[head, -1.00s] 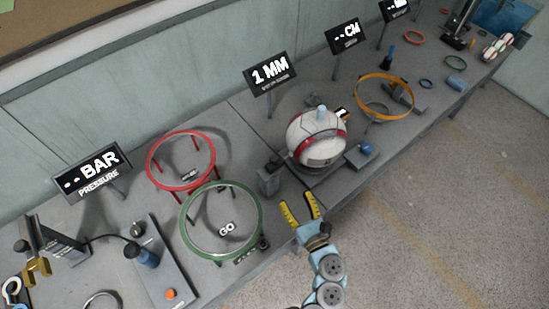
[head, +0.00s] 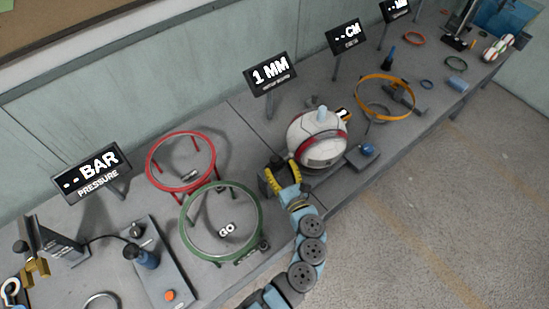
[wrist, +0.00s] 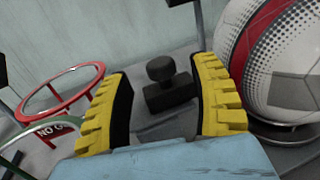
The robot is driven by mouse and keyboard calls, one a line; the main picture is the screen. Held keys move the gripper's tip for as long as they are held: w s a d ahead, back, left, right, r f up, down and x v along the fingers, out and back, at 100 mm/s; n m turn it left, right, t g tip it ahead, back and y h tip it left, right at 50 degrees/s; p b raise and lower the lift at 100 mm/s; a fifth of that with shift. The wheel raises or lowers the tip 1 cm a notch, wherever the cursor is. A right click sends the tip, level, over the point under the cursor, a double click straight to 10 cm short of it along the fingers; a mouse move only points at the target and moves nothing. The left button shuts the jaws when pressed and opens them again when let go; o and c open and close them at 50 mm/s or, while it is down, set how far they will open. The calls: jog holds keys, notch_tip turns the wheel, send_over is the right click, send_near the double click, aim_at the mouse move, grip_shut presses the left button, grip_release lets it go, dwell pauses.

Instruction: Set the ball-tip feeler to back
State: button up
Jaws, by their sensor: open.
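A dark block with a round black knob on top (wrist: 165,82) stands on the bench in the wrist view, left of the white and red ball (wrist: 284,65). I take it for the ball-tip feeler, but cannot be sure; no ball tip shows clearly. My gripper (head: 281,178) is open, with its yellow ribbed fingers either side of the knob block in the wrist view. I cannot tell whether they touch it. In the head view the fingers mostly hide the block. The ball (head: 317,140) sits just right of my gripper. The sign above reads 1 MM (head: 271,75).
A green GO ring (head: 183,222) and a red ring (head: 148,160) stand left of my gripper. A small device with a blue knob (head: 367,150) sits right of the ball at the bench's front edge. An orange ring (head: 412,97) stands farther right.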

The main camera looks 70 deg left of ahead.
aim_at(277, 163)
jog(key=shift+s+a, duration=0.1)
jog(key=shift+a, duration=2)
grip_shut()
